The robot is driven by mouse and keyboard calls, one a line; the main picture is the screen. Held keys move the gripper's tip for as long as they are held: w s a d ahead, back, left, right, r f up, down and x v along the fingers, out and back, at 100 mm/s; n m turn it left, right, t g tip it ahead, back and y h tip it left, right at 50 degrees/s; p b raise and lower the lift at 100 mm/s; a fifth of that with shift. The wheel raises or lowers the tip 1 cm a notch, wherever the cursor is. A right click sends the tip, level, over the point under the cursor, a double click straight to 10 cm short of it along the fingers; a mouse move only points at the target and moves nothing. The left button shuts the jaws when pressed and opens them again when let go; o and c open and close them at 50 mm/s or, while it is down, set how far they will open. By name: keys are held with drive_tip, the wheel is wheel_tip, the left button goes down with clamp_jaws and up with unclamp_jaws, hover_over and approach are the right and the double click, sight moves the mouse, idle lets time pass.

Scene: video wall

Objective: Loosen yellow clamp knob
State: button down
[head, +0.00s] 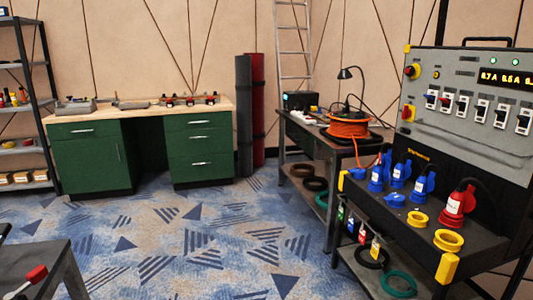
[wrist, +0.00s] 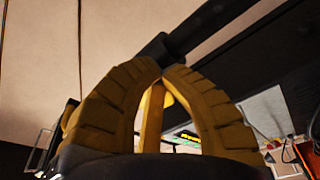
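In the wrist view my gripper (wrist: 160,68) has its two ribbed, dark yellow fingers curved inward, with the tips together. A brighter yellow piece (wrist: 150,118), which looks like the yellow clamp knob, stands upright between the fingers and reaches up to the tips. The tips hide its far end, so the exact contact does not show. A black clamp-like block (wrist: 153,46) sits just beyond the tips, on a dark bar (wrist: 213,23) running to the upper right. Neither my gripper nor the clamp knob can be made out in the head view.
A control panel (head: 470,125) with switches and colored plugs stands at right. A dark table (head: 310,137) bears an orange cable reel (head: 348,125). A green workbench (head: 90,160) stands at the back left. A grey bench (head: 45,262) is at lower left. The carpet between is clear.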

drive_tip(key=shift+w+a+r, duration=0.1)
drive_tip(key=shift+w+r, duration=0.2)
drive_tip(key=shift+r, duration=0.25)
idle(0.4)
drive_tip(key=c, duration=2)
unclamp_jaws()
drive_tip(key=shift+s+f+b, duration=0.25)
drive_tip(key=shift+f+b, duration=0.3)
drive_tip(key=shift+f, duration=0.1)
clamp_jaws()
